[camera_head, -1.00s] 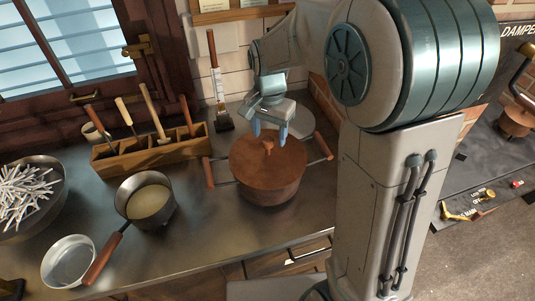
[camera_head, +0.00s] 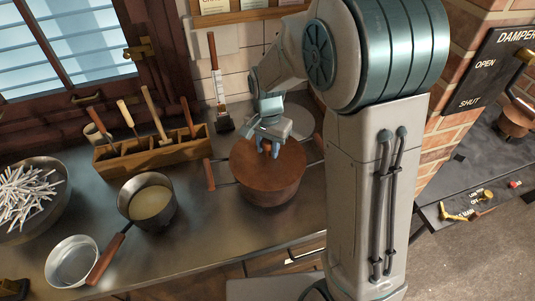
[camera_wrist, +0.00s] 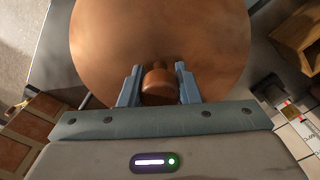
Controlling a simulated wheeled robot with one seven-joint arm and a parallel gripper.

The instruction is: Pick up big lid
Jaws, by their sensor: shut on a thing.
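The big lid (camera_head: 275,177) is a round reddish-brown disc with a small knob on top. It sits on a large pot (camera_head: 268,197) with handles out to the sides. My gripper (camera_head: 268,151) is over the lid, with its fingers down at the knob. In the wrist view the lid (camera_wrist: 210,40) fills the upper middle, and the knob (camera_wrist: 159,86) lies between the two fingers of my gripper (camera_wrist: 158,88). The gripper is shut on the knob. In the head view the fingers hide the knob. I see no clear gap between lid and pot.
Left of the pot stand a saucepan (camera_head: 165,181) of pale liquid, an empty pan (camera_head: 60,262) with a brown handle, and a bowl of white sticks (camera_head: 64,193). A wooden tool box (camera_head: 112,159) and a brush (camera_head: 223,121) stand behind. The counter's front middle is clear.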

